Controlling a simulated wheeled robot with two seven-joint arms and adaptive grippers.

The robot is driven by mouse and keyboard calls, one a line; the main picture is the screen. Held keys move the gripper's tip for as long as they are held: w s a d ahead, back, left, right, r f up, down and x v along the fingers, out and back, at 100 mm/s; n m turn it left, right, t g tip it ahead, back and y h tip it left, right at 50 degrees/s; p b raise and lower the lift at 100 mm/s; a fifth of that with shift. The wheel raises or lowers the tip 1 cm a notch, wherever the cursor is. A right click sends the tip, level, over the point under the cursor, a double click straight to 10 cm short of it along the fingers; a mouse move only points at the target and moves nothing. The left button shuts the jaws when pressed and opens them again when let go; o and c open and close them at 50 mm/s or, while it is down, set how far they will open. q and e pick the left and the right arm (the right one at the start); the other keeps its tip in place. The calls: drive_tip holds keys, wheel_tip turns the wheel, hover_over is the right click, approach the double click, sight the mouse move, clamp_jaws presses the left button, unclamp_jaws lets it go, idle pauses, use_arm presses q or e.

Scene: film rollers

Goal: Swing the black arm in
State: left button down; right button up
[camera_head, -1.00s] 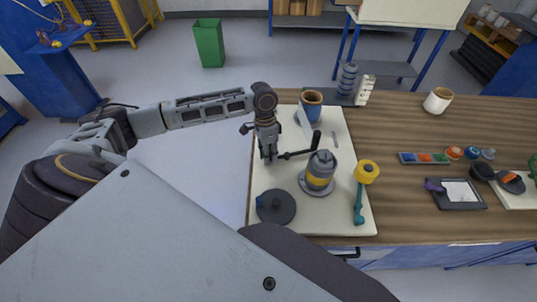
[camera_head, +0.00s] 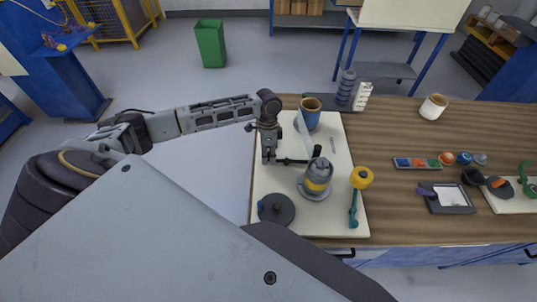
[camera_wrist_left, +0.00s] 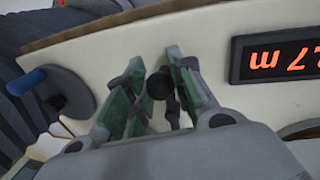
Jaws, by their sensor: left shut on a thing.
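The black arm (camera_head: 292,161) is a thin dark bar beside the grey cylinder with a yellow band (camera_head: 317,178) on the pale board (camera_head: 262,183). Its black knob (camera_wrist_left: 158,86) shows between my fingers in the left wrist view. My left gripper (camera_head: 269,160) comes from the left and points down, left of the cylinder. It is shut on the black arm's left end. The fingers hide part of the grip. My right gripper is not in view.
A dark disc (camera_head: 276,209) with a blue knob lies at the board's near left. A red-digit display (camera_wrist_left: 275,58) shows in the wrist view. Wooden table (camera_head: 385,130) is clear between board and right-hand items.

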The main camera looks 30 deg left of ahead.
use_arm(q)
drive_tip(key=shift+w+a+r+m+p, duration=0.15)
drive_tip(key=shift+w+m+p, duration=0.25)
drive_tip(key=shift+m+p, duration=0.35)
drive_tip(key=shift+w+a+m, duration=0.1)
drive_tip(key=shift+w+m, duration=0.15)
drive_tip(key=shift+m, duration=0.2)
drive_tip(key=shift+w+m+p, duration=0.25)
drive_tip(key=shift+m+p, duration=0.15)
drive_tip(key=shift+p, duration=0.05)
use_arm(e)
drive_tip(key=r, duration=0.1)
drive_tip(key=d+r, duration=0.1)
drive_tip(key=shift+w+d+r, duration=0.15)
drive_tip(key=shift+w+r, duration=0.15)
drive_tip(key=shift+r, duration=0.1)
use_arm(q)
drive_tip(key=shift+a, duration=0.1)
drive_tip(key=c, duration=1.3)
unclamp_jaws()
drive_tip(key=shift+w, duration=0.1)
drive_tip(key=shift+o, duration=0.6)
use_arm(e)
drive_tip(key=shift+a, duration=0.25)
